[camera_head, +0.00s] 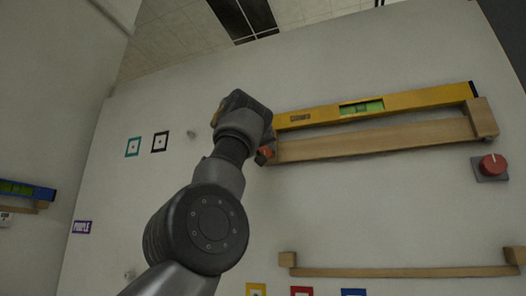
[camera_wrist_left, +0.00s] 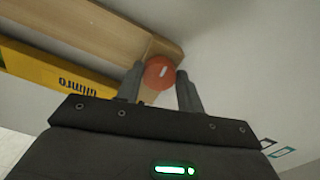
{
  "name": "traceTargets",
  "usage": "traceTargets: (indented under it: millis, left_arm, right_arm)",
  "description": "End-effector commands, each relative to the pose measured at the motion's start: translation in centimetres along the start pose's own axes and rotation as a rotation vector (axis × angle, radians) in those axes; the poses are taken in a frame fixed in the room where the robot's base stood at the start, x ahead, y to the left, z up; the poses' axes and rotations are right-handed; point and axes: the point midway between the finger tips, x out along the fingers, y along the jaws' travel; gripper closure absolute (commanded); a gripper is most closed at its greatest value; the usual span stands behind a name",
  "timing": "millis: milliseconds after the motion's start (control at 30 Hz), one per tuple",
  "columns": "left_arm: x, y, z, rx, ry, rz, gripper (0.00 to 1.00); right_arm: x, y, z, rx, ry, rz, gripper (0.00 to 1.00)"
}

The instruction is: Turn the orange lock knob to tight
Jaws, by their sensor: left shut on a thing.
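The orange lock knob (camera_wrist_left: 158,72) is round and orange-red, with a short, slightly tilted white mark on its face. It sits at the end of a wooden shelf (camera_wrist_left: 100,25), between the two fingers of my left gripper (camera_wrist_left: 160,79), which is shut on it. In the head view the knob (camera_head: 265,152) shows only partly, at the left end of the shelf (camera_head: 375,139), beside my left gripper (camera_head: 258,140). The gripper and arm hide part of it there, and the fingertips are hard to make out. My right gripper is not in view.
A yellow level (camera_head: 410,102) rests on the shelf. A red knob on a grey base (camera_head: 492,165) is on the wall at the right. An empty lower shelf (camera_head: 405,272) runs below. A blue level (camera_head: 27,190) is at far left. Wall between the shelves is clear.

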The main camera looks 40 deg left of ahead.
Motion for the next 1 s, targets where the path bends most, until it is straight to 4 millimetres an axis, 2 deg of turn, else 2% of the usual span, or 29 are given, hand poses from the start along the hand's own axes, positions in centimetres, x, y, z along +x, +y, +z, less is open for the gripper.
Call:
traceTargets:
  millis: [300,733,767,900,1000]
  left_arm:
    - [0.04,-0.04,0.08,0.074,-0.002,0.000,0.85]
    - [0.03,-0.02,0.04,0.081,-0.001,0.000,0.85]
    - [0.03,-0.02,0.04,0.081,-0.001,0.000,0.59]
    - [0.02,-0.02,0.03,0.081,-0.001,0.000,0.41]
    - [0.01,-0.02,0.01,0.080,0.000,0.000,0.41]
  right_arm:
    - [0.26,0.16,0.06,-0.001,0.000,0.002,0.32]
    - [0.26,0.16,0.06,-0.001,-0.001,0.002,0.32]
    - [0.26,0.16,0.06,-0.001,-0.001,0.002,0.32]
    - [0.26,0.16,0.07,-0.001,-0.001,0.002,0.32]
    - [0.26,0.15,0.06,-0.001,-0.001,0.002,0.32]
